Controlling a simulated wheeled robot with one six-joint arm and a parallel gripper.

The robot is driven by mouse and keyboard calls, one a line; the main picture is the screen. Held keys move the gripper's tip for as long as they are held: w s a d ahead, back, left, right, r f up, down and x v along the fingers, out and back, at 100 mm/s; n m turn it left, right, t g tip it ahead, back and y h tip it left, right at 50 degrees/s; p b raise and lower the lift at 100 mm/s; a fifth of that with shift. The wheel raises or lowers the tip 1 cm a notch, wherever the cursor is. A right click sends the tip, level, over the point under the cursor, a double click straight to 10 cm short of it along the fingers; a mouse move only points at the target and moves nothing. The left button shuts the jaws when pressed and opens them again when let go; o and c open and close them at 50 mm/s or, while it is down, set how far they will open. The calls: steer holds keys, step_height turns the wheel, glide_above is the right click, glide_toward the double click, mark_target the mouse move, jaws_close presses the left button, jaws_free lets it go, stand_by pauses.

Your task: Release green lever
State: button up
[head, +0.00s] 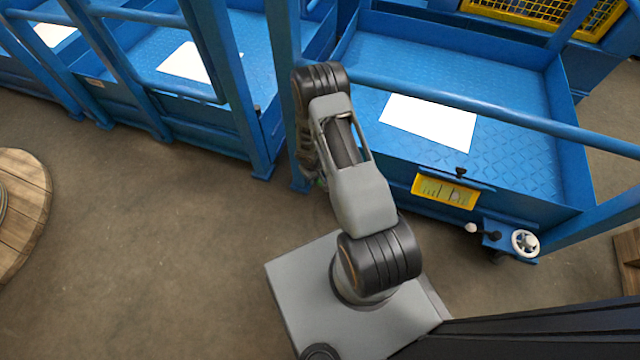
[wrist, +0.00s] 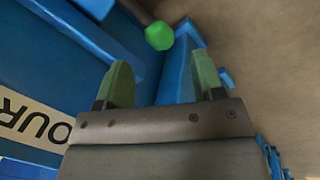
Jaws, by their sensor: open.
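The green lever shows in the wrist view as a bright green knob (wrist: 159,36) on a dark rod, near the top centre. My gripper (wrist: 162,80) is open, with its two green-grey fingers apart. The knob lies beyond the fingertips, between their lines, and nothing is held. A blue metal post or beam lies behind the gap between the fingers. In the head view my arm reaches up toward the blue post between two bays, and its own links hide the gripper and the green lever.
Blue platforms (head: 469,74) with rails and posts stand across the back. A yellow label (head: 445,191), a white handwheel (head: 525,243) and a white-knobbed lever (head: 471,228) are on the right bay's front. A wooden spool (head: 22,205) stands at left. The floor between is clear.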

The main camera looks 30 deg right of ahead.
mark_target(320, 180)
steer(key=shift+w+d+f+b, duration=0.1)
steer(key=shift+d+f+b, duration=0.2)
steer(key=shift+f, duration=0.75)
steer(key=shift+d+f+b, duration=0.1)
steer(key=shift+f+b, duration=0.3)
steer(key=shift+f, duration=0.6)
steer(key=shift+w+d+f+b, duration=0.1)
steer(key=shift+d+f+b, duration=0.2)
steer(key=shift+f, duration=0.75)
steer(key=shift+s+a, duration=0.1)
steer(key=shift+c, duration=0.3)
jaws_close()
